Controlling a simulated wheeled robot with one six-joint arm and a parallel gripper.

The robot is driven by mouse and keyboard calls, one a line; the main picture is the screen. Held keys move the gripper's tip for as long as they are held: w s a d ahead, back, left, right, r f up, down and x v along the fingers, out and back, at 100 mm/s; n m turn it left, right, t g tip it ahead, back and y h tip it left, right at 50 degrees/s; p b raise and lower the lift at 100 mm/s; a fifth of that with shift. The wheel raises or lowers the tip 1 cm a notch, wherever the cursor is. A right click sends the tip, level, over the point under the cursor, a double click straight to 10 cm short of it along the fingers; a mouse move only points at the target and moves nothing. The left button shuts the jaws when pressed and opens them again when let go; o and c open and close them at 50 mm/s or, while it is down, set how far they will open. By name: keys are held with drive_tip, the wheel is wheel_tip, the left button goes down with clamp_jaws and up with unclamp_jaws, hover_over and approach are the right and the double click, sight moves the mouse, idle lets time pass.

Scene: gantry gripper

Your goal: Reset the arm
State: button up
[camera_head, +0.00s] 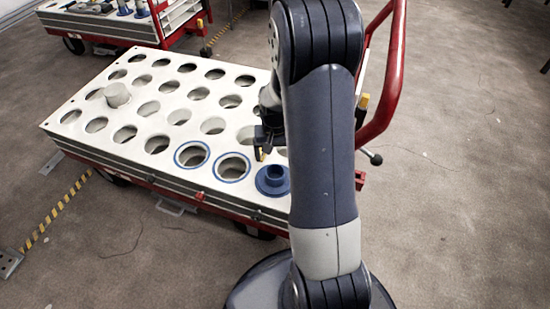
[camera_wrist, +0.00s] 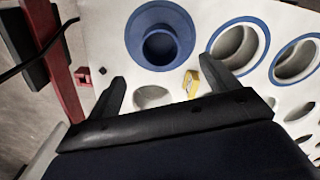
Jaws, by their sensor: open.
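My arm stands upright in the middle of the head view and hides part of the cart behind it. In the head view the gripper (camera_head: 262,150) is partly hidden by my arm, over the near right part of the white cart top (camera_head: 78,118). A blue flanged part (camera_head: 272,180) sits at the cart's near edge. It also shows in the wrist view (camera_wrist: 160,14), beyond the fingertips and apart from them.
The cart top has rows of round holes, two with blue rings (camera_head: 192,155). A grey cylinder (camera_head: 117,95) stands at its far left. A red handle rail (camera_head: 385,100) rises close to my arm on the right. Another cart (camera_head: 110,28) stands behind. Floor at right is clear.

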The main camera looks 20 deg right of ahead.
sight(275, 171)
drive_tip(key=shift+r, duration=0.2)
wheel_tip(275, 171, down, 11)
drive_tip(key=b, duration=0.3)
drive_tip(key=shift+f+b, duration=0.1)
drive_tip(key=shift+b, duration=0.3)
drive_tip(key=shift+r+p, duration=0.55)
drive_tip(key=shift+r, duration=0.2)
drive_tip(key=shift+f, duration=0.1)
